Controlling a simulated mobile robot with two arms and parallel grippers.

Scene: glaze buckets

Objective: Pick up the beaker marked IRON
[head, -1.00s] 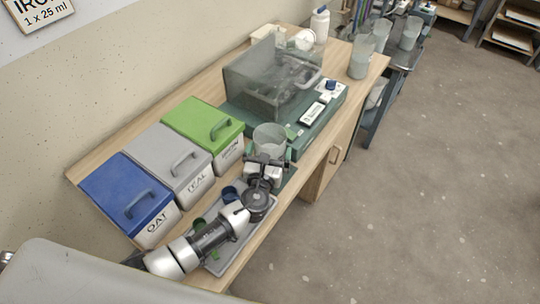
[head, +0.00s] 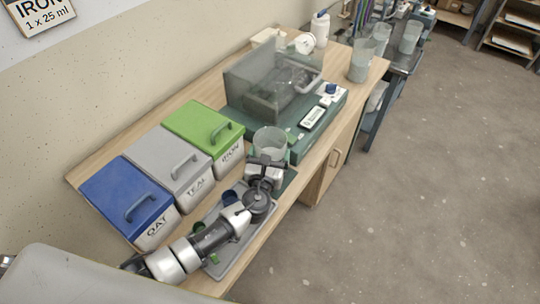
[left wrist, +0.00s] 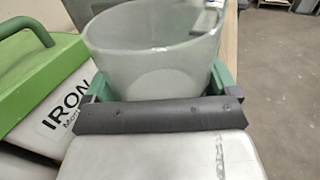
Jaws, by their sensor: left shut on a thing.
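A clear grey beaker (head: 270,140) stands at the front edge of the bench, just right of the green-lidded bin. My left gripper (head: 266,164) is shut on it from the near side. In the left wrist view the beaker (left wrist: 150,55) is upright between the green fingers (left wrist: 158,84), its open rim towards the top. No IRON marking shows on the beaker's visible side. Whether its base touches the surface is hidden by the gripper. The word IRON shows on the front of the green-lidded bin (head: 204,128). My right gripper is not in view.
A grey-lidded TEAL bin (head: 168,158) and a blue-lidded bin (head: 126,196) stand to the left. A grey tray (head: 238,262) with small cups lies under my left arm. Behind the beaker is a clear-hooded device (head: 262,85) on a green base. More beakers (head: 360,70) stand farther back.

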